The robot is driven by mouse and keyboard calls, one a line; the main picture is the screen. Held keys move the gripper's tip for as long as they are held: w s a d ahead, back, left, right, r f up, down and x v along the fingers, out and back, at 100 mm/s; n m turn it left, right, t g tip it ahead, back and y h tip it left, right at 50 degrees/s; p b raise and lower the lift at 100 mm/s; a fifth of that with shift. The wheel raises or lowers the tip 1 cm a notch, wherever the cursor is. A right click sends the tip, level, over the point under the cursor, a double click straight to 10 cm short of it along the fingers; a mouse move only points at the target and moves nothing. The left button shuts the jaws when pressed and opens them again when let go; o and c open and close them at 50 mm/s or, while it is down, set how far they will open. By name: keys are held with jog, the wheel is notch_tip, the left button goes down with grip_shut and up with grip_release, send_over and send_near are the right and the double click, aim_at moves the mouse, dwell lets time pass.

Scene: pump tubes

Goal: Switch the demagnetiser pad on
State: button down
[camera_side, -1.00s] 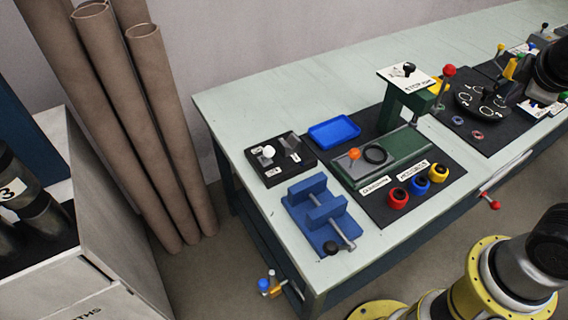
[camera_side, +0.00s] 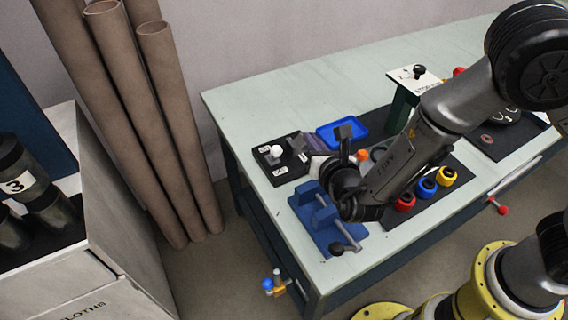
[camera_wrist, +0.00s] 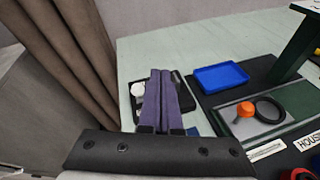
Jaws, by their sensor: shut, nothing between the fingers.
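A black box with a white knob and small white labels, apparently the demagnetiser pad (camera_side: 287,171), sits at the bench's left end. The label text is too small to read. Its white knob (camera_side: 276,151) shows left of my gripper (camera_side: 303,143). My gripper's purple fingers are together and empty, over the right part of the box. In the wrist view the fingers (camera_wrist: 161,76) hide the middle of the box, with the white knob (camera_wrist: 138,90) to their left. I cannot tell whether the fingers touch the box.
A blue tray (camera_side: 341,132) lies behind my gripper. A blue vise (camera_side: 318,222) stands in front of the box, partly behind my wrist. An orange knob (camera_wrist: 245,109) and black ring (camera_wrist: 270,109) are to the right. Red, blue and yellow pots (camera_side: 426,188) stand near the front edge.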

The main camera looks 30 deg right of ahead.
aim_at(275, 155)
jog(key=s+a+f+n+y, duration=0.1)
jog(key=s+a+f+n, duration=0.2)
jog(key=s+a+f, duration=0.1)
notch_tip(275, 155, down, 3)
jog(key=shift+s+a+r+g+y, duration=0.1)
jog(key=shift+s+a+g+y, duration=0.25)
jog(key=shift+a, duration=0.3)
jog(key=shift+w, duration=0.15)
jog(key=x, duration=1)
jog(key=shift+r, duration=0.1)
jog(key=shift+w+r+g, duration=0.2)
jog(key=shift+r+g, duration=0.05)
